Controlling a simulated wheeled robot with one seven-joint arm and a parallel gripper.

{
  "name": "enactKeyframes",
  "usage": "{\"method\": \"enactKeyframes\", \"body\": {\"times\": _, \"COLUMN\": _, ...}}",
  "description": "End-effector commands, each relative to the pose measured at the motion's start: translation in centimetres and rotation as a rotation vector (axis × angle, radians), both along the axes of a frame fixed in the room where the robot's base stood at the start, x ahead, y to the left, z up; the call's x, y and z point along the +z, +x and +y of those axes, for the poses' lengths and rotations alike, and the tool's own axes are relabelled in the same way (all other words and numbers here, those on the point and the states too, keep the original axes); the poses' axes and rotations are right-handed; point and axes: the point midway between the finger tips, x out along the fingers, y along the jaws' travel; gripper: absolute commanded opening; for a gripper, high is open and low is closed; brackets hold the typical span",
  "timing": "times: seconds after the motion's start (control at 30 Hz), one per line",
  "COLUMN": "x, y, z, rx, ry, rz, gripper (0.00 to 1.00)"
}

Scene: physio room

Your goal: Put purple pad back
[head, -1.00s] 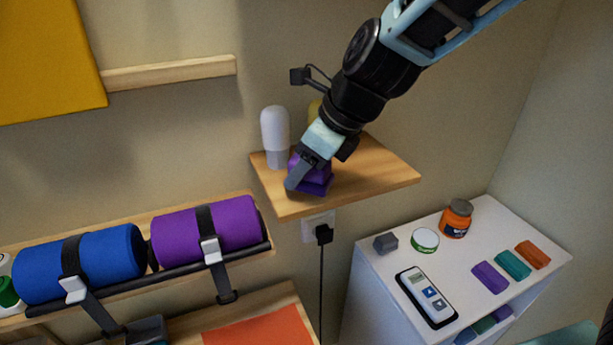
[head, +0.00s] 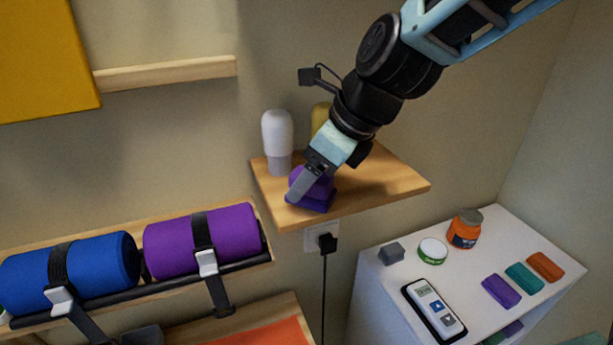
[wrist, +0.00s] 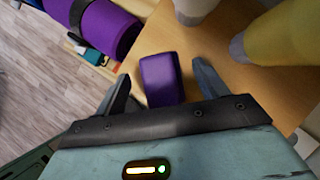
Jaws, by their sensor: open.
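A purple pad (head: 322,190) is on the small wooden shelf (head: 385,185) on the wall, near its front edge. It looks like two stacked purple parts in the head view, the lower one darker; my gripper partly hides it. In the wrist view a single purple block (wrist: 161,80) lies between my fingers. My gripper (head: 306,188) reaches down over the shelf. It also shows in the wrist view (wrist: 160,76), open, one finger on each side of the block, with a gap visible on both sides.
A white bottle (head: 277,140) and a yellow bottle (head: 319,115) stand close behind on the shelf. Purple (head: 203,240) and blue (head: 70,272) rolls are strapped at lower left. A white cabinet (head: 400,268) at right holds a jar, a tin, a handheld device and small coloured blocks.

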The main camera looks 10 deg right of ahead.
Motion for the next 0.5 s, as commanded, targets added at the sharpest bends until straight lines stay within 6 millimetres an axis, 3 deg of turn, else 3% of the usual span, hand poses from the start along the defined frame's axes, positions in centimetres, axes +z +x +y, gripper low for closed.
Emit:
{"method": "enactKeyframes", "body": {"times": 0.2, "x": 4.2, "y": -1.2, "z": -2.0, "rx": -0.002, "ry": 0.003, "rz": -0.006, "gripper": 0.72}}
{"method": "enactKeyframes", "body": {"times": 0.5, "x": 8.0, "y": -2.5, "z": -3.8, "rx": -0.001, "ry": 0.001, "rz": -0.001, "gripper": 0.72}}
